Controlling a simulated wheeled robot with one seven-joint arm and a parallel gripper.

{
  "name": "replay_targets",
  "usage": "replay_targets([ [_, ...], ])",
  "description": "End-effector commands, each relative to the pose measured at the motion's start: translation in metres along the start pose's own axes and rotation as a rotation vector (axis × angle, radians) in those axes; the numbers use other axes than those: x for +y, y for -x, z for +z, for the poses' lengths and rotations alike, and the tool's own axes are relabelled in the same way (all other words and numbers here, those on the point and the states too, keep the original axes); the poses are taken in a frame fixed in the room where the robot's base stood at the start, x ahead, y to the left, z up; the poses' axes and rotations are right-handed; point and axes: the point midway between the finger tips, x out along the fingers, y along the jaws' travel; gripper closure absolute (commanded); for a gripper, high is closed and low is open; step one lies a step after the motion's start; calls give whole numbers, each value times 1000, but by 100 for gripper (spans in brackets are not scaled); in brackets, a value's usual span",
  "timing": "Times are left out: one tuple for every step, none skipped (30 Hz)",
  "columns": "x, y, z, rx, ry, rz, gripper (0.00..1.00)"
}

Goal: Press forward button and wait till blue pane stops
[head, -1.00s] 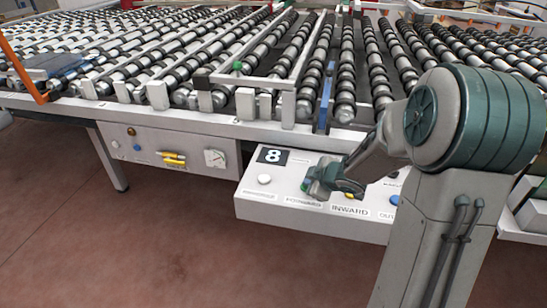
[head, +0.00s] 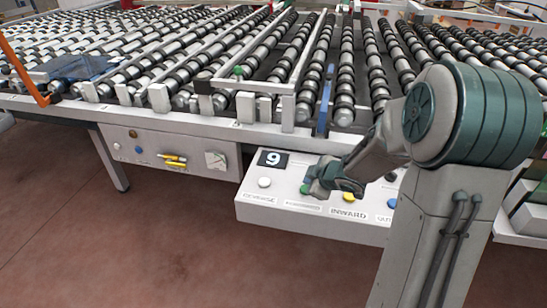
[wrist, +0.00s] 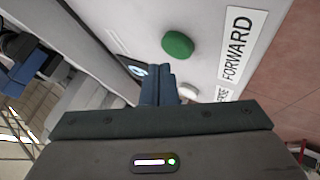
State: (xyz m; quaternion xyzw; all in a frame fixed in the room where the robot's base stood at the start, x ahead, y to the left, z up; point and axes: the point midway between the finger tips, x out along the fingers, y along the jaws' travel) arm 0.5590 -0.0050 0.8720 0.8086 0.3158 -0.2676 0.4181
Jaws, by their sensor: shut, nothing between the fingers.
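The blue pane (head: 85,67) is a see-through sheet lying on the rollers at the far left in the head view. The green forward button (head: 304,189) shows partly beside my gripper (head: 316,190) on the white control box. In the wrist view the green button (wrist: 177,45) is in full sight, next to the label FORWARD (wrist: 236,45). My gripper (wrist: 160,82) is shut and empty, its fingertips close to the button but apart from it in the picture.
The control box (head: 250,205) also has a white button (head: 264,182), a yellow button (head: 349,197) and a blue button (head: 392,203). A blue upright bar (head: 325,100) stands at the roller table's front edge.

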Motion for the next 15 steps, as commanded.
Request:
replay_targets([
  [5,8,-6,0,0,-1,100],
  [7,10,-7,0,0,-1,100],
  [9,12,-9,0,0,-1,100],
  [10,14,-10,0,0,-1,100],
  [12,16,-12,0,0,-1,100],
  [13,19,-13,0,0,-1,100],
  [15,20,-15,0,0,-1,100],
  [16,22,-16,0,0,0,100],
  [18,25,-18,-1,0,0,100],
  [20,27,-19,-1,0,0,100],
  [21,29,-21,-1,0,0,100],
  [23,31,-23,-1,0,0,100],
  [24,33,-24,-1,0,0,100],
  [25,34,-25,-1,0,0,100],
  [25,35,-25,0,0,0,100],
])
